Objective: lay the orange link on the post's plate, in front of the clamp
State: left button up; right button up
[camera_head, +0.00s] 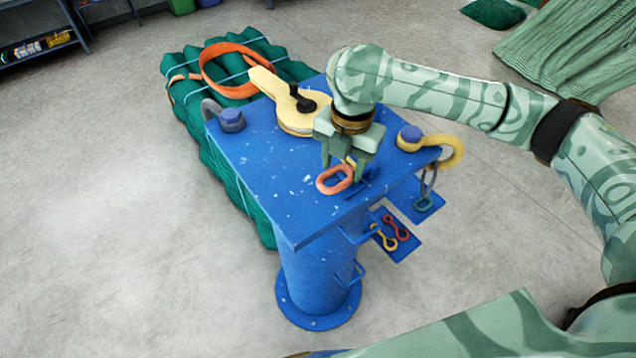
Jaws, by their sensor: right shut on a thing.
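The orange link (335,180), an oval ring, is at the front part of the blue plate (277,205) on top of the post (315,280). My right gripper (343,168) comes down from above with its fingers at the link's far end and is shut on it. Whether the link touches the plate or hangs just above it, I cannot tell. A small yellow piece shows between the fingers, partly hidden. A low dark blue part (372,184) lies on the plate right of the link; I cannot tell if it is the clamp. My left gripper is not in view.
A cream block with a black knob (297,115) lies behind my gripper. A grey shackle (230,120) and a yellow shackle (440,150) sit at the plate's sides. Small links lie on lower side trays (402,250). The plate's left front is clear. Green netting (185,98) lies behind.

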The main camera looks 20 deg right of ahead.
send_over(318, 196)
jog(key=f, duration=0.5)
jog(key=shift+s+d+f+b, duration=0.1)
jog(key=shift+s+d+b, duration=0.1)
jog(key=shift+d+b, duration=0.1)
jog(key=f, duration=0.3)
jog(key=shift+w+a+f, duration=0.15)
jog(key=shift+a+f, duration=0.15)
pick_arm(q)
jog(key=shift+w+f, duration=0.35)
pick_arm(e)
jog(key=o, duration=1.4)
jog(key=shift+f, duration=0.1)
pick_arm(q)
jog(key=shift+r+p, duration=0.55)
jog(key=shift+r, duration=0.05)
pick_arm(e)
jog(key=r, duration=1.2)
jog(key=shift+s+d+r, duration=0.1)
jog(key=shift+s+d, duration=0.15)
jog(key=shift+d, duration=0.05)
